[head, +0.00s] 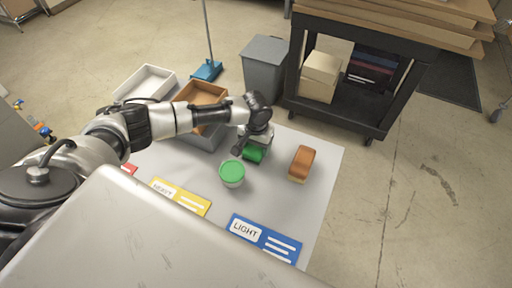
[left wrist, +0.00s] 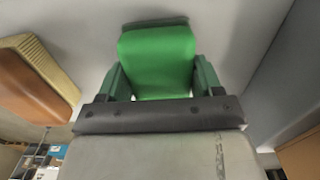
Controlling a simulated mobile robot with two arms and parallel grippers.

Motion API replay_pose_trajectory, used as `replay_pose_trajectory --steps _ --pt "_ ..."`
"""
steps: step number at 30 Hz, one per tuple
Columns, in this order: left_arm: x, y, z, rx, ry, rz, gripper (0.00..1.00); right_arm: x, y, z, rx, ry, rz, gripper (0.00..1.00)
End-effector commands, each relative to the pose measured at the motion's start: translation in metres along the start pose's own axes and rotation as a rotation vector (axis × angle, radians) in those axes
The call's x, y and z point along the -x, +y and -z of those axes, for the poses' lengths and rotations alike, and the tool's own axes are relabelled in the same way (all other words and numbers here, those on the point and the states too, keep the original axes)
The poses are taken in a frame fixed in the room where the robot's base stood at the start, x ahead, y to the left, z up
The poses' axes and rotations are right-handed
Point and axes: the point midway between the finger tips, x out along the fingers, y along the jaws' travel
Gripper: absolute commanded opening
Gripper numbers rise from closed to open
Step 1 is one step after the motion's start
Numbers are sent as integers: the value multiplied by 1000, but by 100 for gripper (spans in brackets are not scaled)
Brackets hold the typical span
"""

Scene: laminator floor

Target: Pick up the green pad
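The green pad (head: 253,155) is on the grey mat (head: 320,205), at the tip of my left gripper (head: 256,143), which points down over it and hides part of it. In the left wrist view the pad (left wrist: 158,62) lies between the two fingers of my left gripper (left wrist: 160,80). The fingers meet its two sides with no clear gap, and its far end reaches past the fingertips. I cannot see it lifted off the mat. My right gripper is not in view.
A green-topped round tub (head: 232,173) stands left of the pad, and a brown block (head: 301,163) right of it. Yellow (head: 182,197) and blue (head: 264,240) cards lie nearer. White (head: 146,82) and brown (head: 203,92) bins stand behind; a black cart (head: 345,122) is beyond the mat.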

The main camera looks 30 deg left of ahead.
Motion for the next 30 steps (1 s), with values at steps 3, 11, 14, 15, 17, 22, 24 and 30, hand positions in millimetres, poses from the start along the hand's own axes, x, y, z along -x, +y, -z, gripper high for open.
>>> replay_pose_trajectory --steps 3,11,14,15,17,22,24,30 --pt "0 0 0 0 1 0 42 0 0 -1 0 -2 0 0" --pt "2 0 0 0 1 0 42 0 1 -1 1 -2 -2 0" --pt "8 0 1 1 2 -1 41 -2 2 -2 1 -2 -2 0" --pt "12 0 1 1 3 -1 41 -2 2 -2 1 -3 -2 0" --pt "20 0 1 1 4 -2 41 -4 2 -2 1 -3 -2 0" --pt "48 5 -12 -5 0 -2 41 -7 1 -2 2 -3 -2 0" --pt "56 8 -25 -5 1 -1 41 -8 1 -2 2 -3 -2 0" --pt "78 22 -60 -4 1 -3 41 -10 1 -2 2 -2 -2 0"
